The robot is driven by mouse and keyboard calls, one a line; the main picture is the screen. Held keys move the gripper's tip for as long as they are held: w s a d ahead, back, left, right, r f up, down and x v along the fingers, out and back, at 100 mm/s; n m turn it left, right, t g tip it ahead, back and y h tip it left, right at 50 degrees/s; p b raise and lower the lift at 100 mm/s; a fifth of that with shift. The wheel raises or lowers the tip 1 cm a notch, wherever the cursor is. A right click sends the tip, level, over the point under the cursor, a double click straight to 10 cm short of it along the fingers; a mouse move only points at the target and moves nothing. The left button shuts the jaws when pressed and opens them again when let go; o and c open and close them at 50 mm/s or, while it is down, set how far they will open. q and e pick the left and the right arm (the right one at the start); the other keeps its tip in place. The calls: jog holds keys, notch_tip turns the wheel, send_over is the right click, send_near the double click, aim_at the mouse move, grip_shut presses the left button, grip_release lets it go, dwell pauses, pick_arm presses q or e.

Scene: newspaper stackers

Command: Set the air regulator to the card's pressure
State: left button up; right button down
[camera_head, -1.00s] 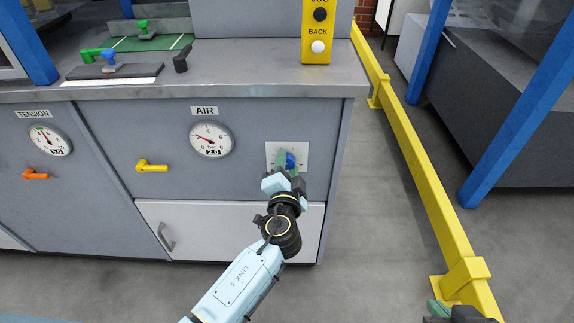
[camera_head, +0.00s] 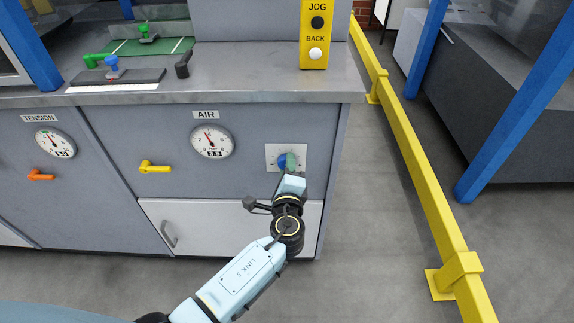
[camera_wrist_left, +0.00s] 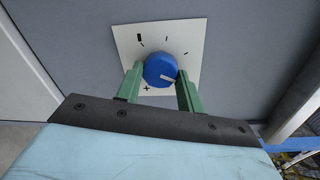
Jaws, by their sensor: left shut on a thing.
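The air regulator's blue knob (camera_wrist_left: 160,70) sits on a white plate (camera_wrist_left: 190,38) with tick marks and a plus sign. My left gripper (camera_wrist_left: 160,82) has its two green fingers on either side of the knob and is shut on it. In the head view the knob (camera_head: 283,162) is partly hidden by my left gripper (camera_head: 287,166). The air gauge (camera_head: 212,142), under the AIR label (camera_head: 206,115), has a red needle pointing up and slightly left; its digits are too small to read surely. No pressure card can be made out. My right gripper is not in view.
A yellow lever (camera_head: 155,167) is left of the knob, with the tension gauge (camera_head: 55,143) and orange lever (camera_head: 40,175) farther left. A yellow jog box (camera_head: 314,36) stands on the worktop (camera_head: 240,75). A yellow rail (camera_head: 420,160) runs along the right; floor between is clear.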

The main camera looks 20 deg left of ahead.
pick_arm(q)
jog(key=shift+f+m+p, duration=0.1)
jog(key=shift+m+p, duration=0.2)
jog(key=shift+m, duration=0.7)
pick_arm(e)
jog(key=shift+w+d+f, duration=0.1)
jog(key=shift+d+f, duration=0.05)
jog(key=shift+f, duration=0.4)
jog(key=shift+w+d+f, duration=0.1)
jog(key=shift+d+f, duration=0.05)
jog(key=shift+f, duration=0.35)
pick_arm(q)
jog(key=o, duration=1)
jog(key=shift+s, duration=0.15)
jog(key=p+v, duration=0.2)
jog(key=v, duration=1.1)
jog(key=shift+s+d, duration=0.1)
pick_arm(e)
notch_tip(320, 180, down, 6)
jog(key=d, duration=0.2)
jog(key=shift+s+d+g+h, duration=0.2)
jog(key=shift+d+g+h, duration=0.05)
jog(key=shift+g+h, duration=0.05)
